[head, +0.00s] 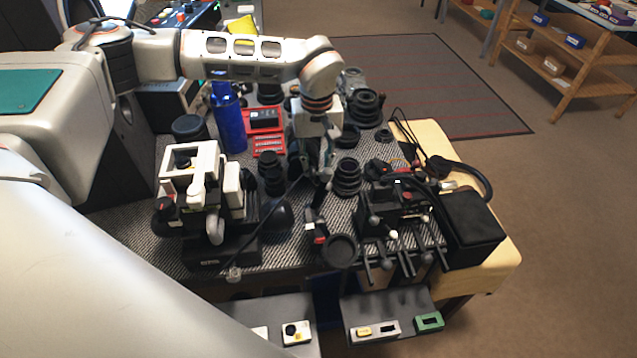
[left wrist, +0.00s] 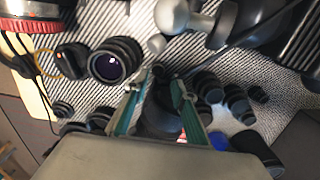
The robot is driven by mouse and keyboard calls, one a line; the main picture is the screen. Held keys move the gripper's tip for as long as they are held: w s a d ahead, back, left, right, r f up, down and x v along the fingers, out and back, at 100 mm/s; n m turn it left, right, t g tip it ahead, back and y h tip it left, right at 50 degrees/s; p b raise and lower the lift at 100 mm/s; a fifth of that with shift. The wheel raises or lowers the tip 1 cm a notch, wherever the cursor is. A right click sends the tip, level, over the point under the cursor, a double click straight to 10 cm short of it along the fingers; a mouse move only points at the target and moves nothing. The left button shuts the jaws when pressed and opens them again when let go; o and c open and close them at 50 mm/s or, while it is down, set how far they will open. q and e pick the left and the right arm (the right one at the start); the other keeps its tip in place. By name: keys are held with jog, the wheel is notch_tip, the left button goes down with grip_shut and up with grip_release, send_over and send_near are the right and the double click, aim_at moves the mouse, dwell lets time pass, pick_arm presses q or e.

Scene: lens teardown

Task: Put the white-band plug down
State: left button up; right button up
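My left gripper (head: 322,172) hangs over the middle of the mat-covered table in the head view. In the left wrist view its two green-edged fingers (left wrist: 157,88) stand apart. A dark round shape (left wrist: 160,118) shows between them; I cannot tell whether it is held or lies below. I cannot pick out a plug with a white band for certain. A black rack (head: 398,215) with several rods and pale or dark round knobs stands right of the gripper. My right gripper is not in view.
A ribbed lens (head: 347,177) stands close right of the gripper, and another lens (head: 270,172) to its left. A white-and-black microscope-like device (head: 195,185) stands at left. A red tray (head: 266,128) and blue cylinder (head: 230,122) are behind. A black box (head: 471,228) is at right.

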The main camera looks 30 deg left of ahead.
aim_at(318, 181)
pick_arm(q)
notch_tip(318, 181, down, 5)
jog(key=shift+w+d+r+b, duration=0.1)
jog(key=shift+b, duration=0.2)
grip_shut()
